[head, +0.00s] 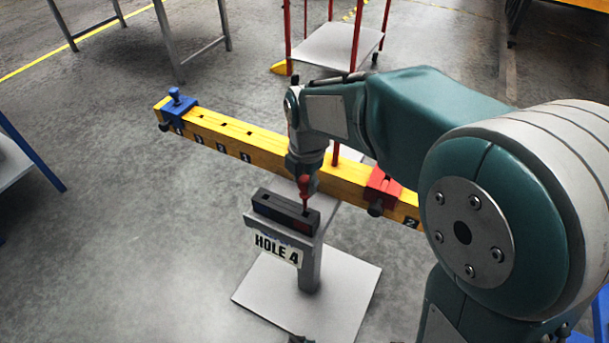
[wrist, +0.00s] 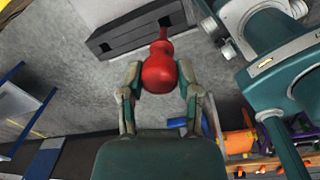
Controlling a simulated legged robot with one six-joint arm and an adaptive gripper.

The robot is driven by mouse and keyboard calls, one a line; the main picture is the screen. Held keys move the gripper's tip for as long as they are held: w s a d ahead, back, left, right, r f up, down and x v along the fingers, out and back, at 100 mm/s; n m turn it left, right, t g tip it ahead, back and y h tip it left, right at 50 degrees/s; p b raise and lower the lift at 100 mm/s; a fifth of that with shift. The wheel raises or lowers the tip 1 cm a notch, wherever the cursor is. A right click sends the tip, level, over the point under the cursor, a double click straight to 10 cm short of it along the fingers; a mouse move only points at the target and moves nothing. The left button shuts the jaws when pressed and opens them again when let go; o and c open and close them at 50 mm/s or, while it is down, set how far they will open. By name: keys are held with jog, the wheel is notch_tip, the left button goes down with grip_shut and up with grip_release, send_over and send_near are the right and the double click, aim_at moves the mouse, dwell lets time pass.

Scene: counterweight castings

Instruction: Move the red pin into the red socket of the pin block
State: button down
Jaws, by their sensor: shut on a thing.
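The red pin (head: 305,192) is held upright in my gripper (head: 304,179), tip down, over the right end of the dark pin block (head: 272,207). In the wrist view my gripper (wrist: 161,78) has a finger on each side of the round red head of the pin (wrist: 160,72). The pin's shaft points toward the right-hand opening of the pin block (wrist: 125,33). I cannot tell whether the tip has entered that opening. A second opening shows at the block's other end. The block's front looks dark reddish on the right.
The block sits on a grey stand (head: 311,262) with a "HOLE 4" sign (head: 277,249). Behind it runs a yellow numbered beam (head: 255,140) with a blue clamp (head: 177,107) and a red clamp (head: 383,184). A red-posted rack (head: 335,47) stands further back. Floor to the left is open.

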jog(key=shift+f, duration=3.35)
jog(key=shift+c, duration=1.2)
grip_release()
jog(key=r, duration=1.1)
jog(key=shift+s+d+r, duration=0.2)
jog(key=shift+r, duration=0.2)
